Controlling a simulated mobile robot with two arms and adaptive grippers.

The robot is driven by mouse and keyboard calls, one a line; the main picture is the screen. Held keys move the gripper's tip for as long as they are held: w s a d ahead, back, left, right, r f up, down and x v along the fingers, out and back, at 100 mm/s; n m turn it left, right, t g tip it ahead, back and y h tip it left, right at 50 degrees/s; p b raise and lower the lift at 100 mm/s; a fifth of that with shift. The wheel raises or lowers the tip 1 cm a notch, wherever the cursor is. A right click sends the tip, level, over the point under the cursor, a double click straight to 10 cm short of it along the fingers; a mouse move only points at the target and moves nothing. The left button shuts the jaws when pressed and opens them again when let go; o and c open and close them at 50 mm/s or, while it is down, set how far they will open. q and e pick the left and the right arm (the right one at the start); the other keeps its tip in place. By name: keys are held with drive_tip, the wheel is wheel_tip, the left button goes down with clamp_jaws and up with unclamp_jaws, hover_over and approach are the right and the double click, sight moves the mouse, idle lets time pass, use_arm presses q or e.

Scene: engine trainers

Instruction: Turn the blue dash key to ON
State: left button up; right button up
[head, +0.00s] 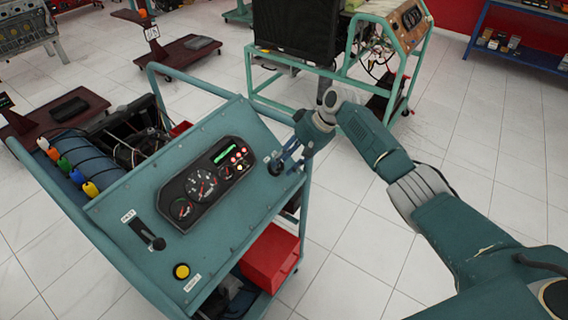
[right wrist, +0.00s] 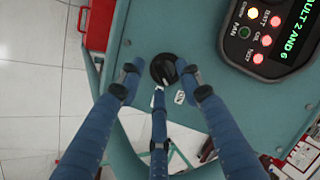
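The dash is a blue-green sloped panel (head: 140,190) with a gauge cluster (head: 207,180). The key's exact angle is too small to tell. Contact cannot be told. My left gripper is not in view.
The cluster's display and lit lamps (right wrist: 264,35) are close to the right fingers. A black lever (head: 150,238) and yellow button (head: 181,271) are on the panel's lower left. A red box (head: 270,258) sits below. Another trainer (head: 405,30) stands behind; tiled floor is clear on the right.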

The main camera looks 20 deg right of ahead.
drive_tip(key=v, duration=1)
drive_tip(key=shift+r, duration=0.25)
drive_tip(key=shift+d, duration=0.1)
